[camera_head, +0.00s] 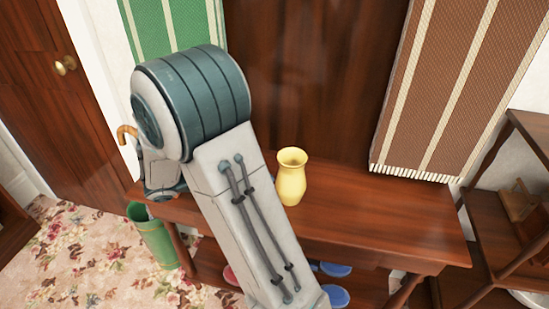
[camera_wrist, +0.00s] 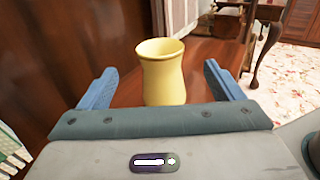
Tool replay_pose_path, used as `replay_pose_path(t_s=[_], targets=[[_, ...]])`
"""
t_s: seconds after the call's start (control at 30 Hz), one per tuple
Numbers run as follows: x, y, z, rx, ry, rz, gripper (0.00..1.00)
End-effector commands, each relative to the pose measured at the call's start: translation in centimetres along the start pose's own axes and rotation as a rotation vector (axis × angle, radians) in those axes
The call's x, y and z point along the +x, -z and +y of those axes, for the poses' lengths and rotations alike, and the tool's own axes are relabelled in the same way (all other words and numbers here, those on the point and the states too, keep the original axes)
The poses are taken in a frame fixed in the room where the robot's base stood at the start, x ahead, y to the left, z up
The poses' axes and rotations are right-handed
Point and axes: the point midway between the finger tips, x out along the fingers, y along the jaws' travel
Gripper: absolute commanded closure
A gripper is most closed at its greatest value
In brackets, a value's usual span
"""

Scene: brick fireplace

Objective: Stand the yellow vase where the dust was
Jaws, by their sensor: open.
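The yellow vase (camera_head: 291,177) stands upright on the wooden console table (camera_head: 400,226), near its middle and close to the dark back panel. It also shows in the wrist view (camera_wrist: 163,75), between and beyond the two blue fingers of my gripper (camera_wrist: 162,88). The fingers are spread wide, one to each side of the vase, and I see no contact. In the head view my arm covers the table's left part and hides the fingers. I see no dust on the visible tabletop.
A green bin (camera_head: 152,238) with a cane stands by the table's left end. Blue and red items (camera_head: 335,297) sit on the lower shelf. A wooden shelf unit (camera_head: 510,200) stands at the right. A brown striped hanging (camera_head: 440,85) reaches the table's back. The tabletop's right half is clear.

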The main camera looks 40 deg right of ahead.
Motion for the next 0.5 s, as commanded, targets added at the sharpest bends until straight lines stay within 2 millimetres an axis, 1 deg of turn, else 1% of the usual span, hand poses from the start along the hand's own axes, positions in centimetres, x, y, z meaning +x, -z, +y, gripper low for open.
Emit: replay_pose_path(t_s=[0.03,0.1,0.17,0.23,0.37,0.5], targets=[[-0.5,0.0,0.0,0.0,-0.002,0.001,0.13],[-0.7,0.0,-0.1,0.005,0.003,0.01,0.13],[-0.6,0.0,-0.6,0.018,0.016,0.034,0.13],[-0.3,0.2,-1.4,0.046,0.042,0.09,0.13],[0.5,1.0,-4.0,0.143,0.128,0.262,0.13],[0.4,2.3,-7.1,0.281,0.242,0.481,0.13]])
